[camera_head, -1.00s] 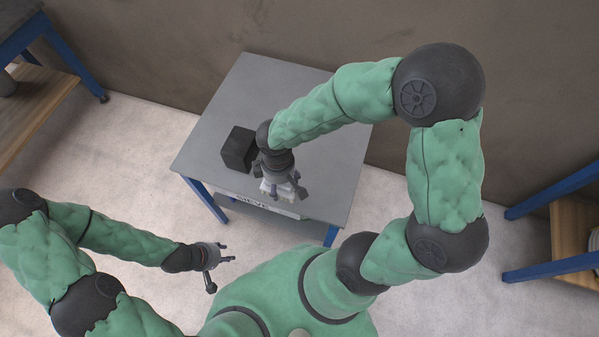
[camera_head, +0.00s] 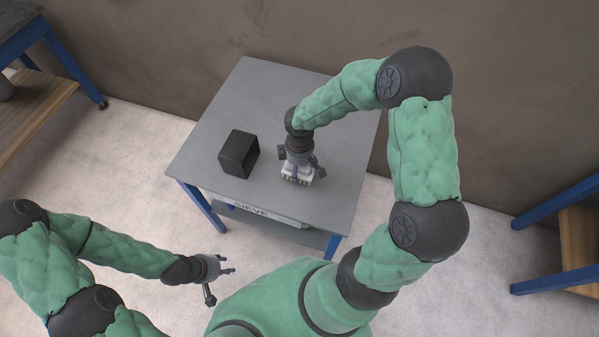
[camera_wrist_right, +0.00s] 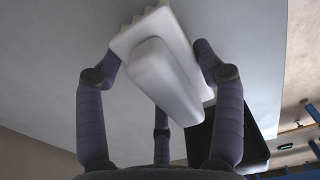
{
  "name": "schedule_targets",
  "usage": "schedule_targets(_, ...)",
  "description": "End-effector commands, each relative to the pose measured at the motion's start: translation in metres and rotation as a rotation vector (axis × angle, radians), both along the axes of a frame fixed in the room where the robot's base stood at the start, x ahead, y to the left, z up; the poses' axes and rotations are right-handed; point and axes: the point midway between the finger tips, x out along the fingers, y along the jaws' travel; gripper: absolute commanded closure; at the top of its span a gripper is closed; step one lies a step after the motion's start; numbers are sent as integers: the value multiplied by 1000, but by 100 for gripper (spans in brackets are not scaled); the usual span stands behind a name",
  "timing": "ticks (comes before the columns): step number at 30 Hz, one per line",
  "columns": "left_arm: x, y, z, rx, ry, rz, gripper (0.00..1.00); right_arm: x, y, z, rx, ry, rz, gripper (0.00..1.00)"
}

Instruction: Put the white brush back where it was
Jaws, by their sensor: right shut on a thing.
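My right gripper (camera_head: 301,168) is over the grey table (camera_head: 250,92), right of a black box. It is shut on the white brush (camera_head: 299,179), whose bristle side faces down toward the tabletop. In the right wrist view the white brush (camera_wrist_right: 165,70) sits between the fingers of my right gripper (camera_wrist_right: 160,80). I cannot tell whether the bristles touch the table. My left gripper (camera_head: 218,272) is away from the table at the lower left, its fingers spread and nothing between them.
The black box (camera_head: 239,153) stands on the table left of the brush and also shows in the wrist view (camera_wrist_right: 258,150). The tabletop behind and right of the gripper is clear. Other blue-legged tables stand left and right.

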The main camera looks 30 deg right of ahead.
Motion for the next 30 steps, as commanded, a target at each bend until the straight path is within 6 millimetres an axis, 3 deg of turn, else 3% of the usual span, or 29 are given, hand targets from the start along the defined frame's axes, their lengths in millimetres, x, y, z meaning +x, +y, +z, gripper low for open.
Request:
schedule_targets(1, 0, 0, -9, 0, 0, 0, 60, -2, 1, -13, 0, 4, 2, 79)
schedule_targets(5, 0, 0, -19, 0, 1, 0, 60, -2, 1, -28, 1, 3, 0, 79)
schedule_targets(17, 0, 0, -20, 0, 0, 0, 60, -1, 1, -31, 1, 2, 0, 79)
schedule_targets(18, 0, 0, -20, 0, 0, 0, 60, -1, 1, -31, 1, 2, 0, 29)
schedule_targets(20, 0, 0, -19, 0, 0, 0, 60, -1, 1, -30, 1, 2, 0, 12)
schedule_targets(21, 0, 0, -19, 0, 0, 0, 60, -1, 1, -30, 1, 2, 0, 8)
schedule_targets(30, 0, 0, -19, 0, 0, 0, 60, -1, 1, -30, 1, 2, 0, 8)
